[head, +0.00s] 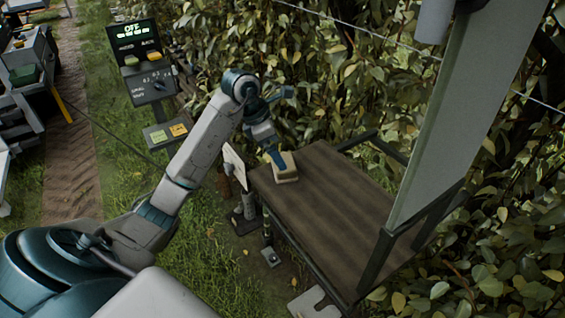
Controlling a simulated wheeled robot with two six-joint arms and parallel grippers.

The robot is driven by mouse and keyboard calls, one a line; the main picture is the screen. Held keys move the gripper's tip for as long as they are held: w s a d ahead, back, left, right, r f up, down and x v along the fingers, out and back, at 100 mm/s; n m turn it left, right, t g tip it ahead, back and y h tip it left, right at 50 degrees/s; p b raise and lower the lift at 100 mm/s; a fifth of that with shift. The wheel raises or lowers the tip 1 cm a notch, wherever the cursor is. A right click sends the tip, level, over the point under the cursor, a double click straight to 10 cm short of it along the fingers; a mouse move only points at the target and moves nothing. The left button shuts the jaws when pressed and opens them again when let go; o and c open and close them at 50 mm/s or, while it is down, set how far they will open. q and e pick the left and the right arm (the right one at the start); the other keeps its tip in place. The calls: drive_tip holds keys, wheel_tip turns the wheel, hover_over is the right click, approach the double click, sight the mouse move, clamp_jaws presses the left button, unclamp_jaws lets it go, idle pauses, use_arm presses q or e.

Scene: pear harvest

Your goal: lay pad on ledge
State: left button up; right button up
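A small beige pad (287,171) lies at the far left corner of a brown wooden ledge (335,215). My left arm comes in from the left, and its gripper (274,155) points down at the pad. A blue finger reaches over the pad's top and appears to touch it. The other finger is not clear, so I cannot tell whether the gripper is shut on the pad or open around it. The pad seems to rest on the wood, but its underside is hidden. My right gripper is not in view.
A large pale panel (470,110) stands at the ledge's right side, by dark frame bars (425,215). A control post (140,60) reading OFF stands at the back left. Dense hedge lies behind. The ledge's middle and front are bare.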

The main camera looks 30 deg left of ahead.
use_arm(q)
drive_tip(key=v, duration=0.6)
drive_tip(key=shift+f, duration=0.1)
idle(0.4)
